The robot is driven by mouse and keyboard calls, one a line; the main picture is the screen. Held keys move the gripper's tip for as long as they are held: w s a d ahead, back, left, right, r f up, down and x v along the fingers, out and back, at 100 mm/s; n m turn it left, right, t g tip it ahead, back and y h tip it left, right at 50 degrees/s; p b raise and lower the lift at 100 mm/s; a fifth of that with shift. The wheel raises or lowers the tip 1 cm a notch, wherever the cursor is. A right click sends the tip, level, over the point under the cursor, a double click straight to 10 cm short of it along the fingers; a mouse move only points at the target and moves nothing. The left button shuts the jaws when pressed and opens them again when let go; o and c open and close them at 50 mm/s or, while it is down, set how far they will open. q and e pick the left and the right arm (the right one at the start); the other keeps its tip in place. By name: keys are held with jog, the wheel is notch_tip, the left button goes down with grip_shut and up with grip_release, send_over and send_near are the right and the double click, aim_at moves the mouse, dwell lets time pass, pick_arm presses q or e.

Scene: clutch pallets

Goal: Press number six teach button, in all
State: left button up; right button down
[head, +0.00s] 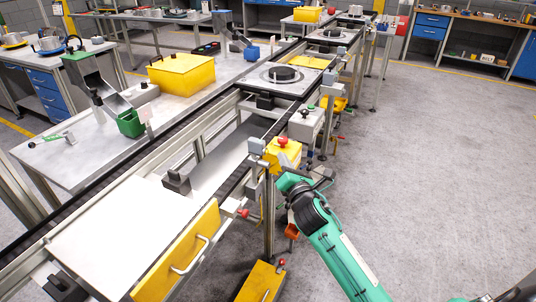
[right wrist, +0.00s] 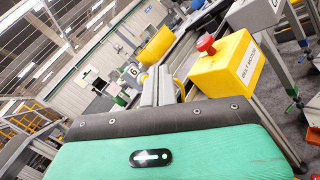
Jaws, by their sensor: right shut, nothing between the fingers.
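My right arm comes in from the lower right of the head view. My right gripper (head: 322,180) is low beside the conveyor, just right of a yellow box (head: 287,158) with a red mushroom button (head: 282,142). In the right wrist view its fingers (right wrist: 158,85) are together and empty. The yellow box there reads "BELT MOTOR" (right wrist: 228,70), and its red button (right wrist: 206,44) is right of the fingers, apart from them. A small white label (right wrist: 133,71), perhaps a 6, shows left of the fingers. I cannot make out which button is the number six teach button. My left gripper is not in view.
A grey box (head: 306,124) with a small button stands on the conveyor side beyond the yellow box. A yellow drawer front (head: 180,258) juts out at the lower left. Floor at right is clear.

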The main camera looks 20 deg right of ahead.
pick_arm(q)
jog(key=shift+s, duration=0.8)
pick_arm(e)
jog(key=shift+w+a, duration=0.5)
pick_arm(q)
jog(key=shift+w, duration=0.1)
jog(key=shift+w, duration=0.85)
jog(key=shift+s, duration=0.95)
